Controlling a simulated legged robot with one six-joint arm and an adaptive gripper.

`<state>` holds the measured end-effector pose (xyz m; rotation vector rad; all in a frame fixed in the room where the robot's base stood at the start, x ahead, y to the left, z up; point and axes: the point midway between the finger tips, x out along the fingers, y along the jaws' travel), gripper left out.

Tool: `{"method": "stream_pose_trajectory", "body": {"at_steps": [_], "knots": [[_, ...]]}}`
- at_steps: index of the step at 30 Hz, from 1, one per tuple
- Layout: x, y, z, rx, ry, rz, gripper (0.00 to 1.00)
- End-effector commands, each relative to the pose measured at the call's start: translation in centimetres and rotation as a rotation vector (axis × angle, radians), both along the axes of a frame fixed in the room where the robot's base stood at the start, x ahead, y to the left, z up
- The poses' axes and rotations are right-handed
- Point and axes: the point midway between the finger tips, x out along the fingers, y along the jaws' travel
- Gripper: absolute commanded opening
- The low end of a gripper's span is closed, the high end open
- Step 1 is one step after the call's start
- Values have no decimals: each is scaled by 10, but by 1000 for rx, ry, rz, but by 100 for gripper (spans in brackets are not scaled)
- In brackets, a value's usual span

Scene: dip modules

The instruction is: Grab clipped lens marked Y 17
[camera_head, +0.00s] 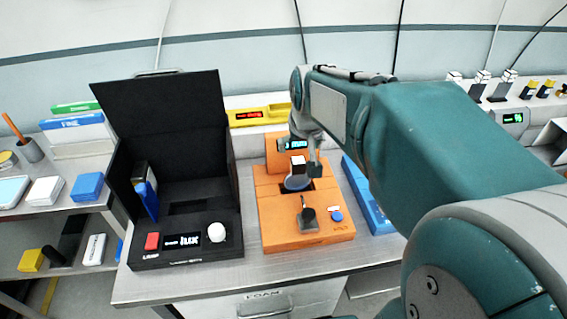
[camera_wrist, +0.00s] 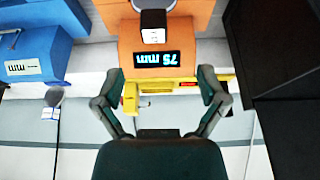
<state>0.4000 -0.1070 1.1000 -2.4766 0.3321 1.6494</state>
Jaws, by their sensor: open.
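No marking Y 17 is legible in either view. A round, pale lens-like disc (camera_head: 298,183) sits at a dark opening in the orange device (camera_head: 280,236). A small dark block with a white face (camera_head: 298,160) is just above it; it also shows at the top of the wrist view (camera_wrist: 153,30), where a round rim is cut off by the edge. My gripper (camera_wrist: 160,85) is open and empty, its two fingers spread in front of the orange device's display (camera_wrist: 156,58). In the head view my gripper (camera_head: 310,160) is over the device, partly covering it.
A black open-lidded box (camera_head: 190,250) with a red button and white knob stands left of the orange device. A blue piece (camera_head: 372,205) lies right of it. A yellow unit (camera_head: 260,116) is behind.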

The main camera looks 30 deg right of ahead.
Motion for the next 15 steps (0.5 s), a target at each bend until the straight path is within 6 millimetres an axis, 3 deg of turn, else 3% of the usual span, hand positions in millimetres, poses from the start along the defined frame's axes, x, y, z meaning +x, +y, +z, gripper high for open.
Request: {"method": "stream_pose_trajectory", "body": {"at_steps": [5, 15], "knots": [[10, -9, -11, 1, 6, -15, 91], [27, -14, -54, 1, 5, -14, 91]]}}
